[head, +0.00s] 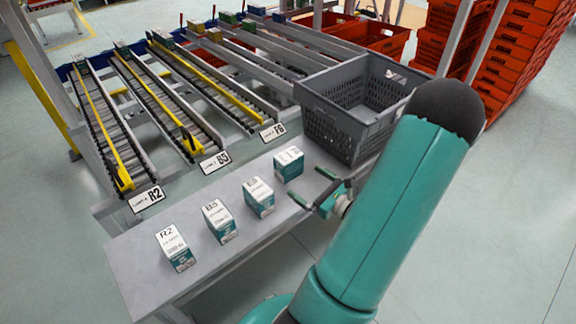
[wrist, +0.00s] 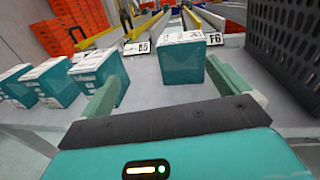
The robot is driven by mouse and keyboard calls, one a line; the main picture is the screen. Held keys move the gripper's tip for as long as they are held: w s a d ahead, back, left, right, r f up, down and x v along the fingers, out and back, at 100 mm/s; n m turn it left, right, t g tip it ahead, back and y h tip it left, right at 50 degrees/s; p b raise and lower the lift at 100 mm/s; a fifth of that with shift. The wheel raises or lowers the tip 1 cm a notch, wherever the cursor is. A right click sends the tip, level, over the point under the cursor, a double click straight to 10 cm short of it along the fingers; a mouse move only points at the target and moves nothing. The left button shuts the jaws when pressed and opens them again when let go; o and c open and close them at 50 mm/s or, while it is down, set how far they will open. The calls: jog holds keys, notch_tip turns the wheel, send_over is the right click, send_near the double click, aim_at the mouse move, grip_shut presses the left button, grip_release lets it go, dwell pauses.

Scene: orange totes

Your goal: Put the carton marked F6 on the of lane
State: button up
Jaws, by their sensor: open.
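Four white-and-teal cartons stand on the grey bench. The carton nearest my gripper (head: 289,168) stands upright by the grey crate; its mark is too small to read. In the wrist view this carton (wrist: 182,62) is just ahead of the fingertips, closer to the right finger. My gripper (head: 310,187) is open and empty, apart from the cartons. The other cartons form a row: one marked R2 (head: 174,248), one that looks like B5 (head: 219,222), and one with an unclear mark (head: 258,198). The F6 lane sign (head: 273,132) is on the bench's back edge, behind the nearest carton.
The lane signs R2 (head: 146,198) and B5 (head: 215,162) stand further left, with roller lanes behind them. A grey crate (head: 345,135) stands close right of the nearest carton. Orange totes (head: 510,45) are stacked at the back right. The front bench strip is clear.

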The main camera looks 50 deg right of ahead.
aim_at(295, 164)
jog(key=w+d, duration=0.1)
jog(key=w, duration=0.2)
jog(key=w+d+m+h, duration=0.1)
jog(key=w+d, duration=0.1)
jog(key=w, duration=0.2)
jog(key=w+d+f+m+h, duration=0.1)
jog(key=w+d, duration=0.1)
jog(key=w, duration=0.2)
jog(key=shift+w+f, duration=0.1)
jog(key=shift+w, duration=0.15)
jog(key=c, duration=1.3)
jog(key=shift+o, duration=0.2)
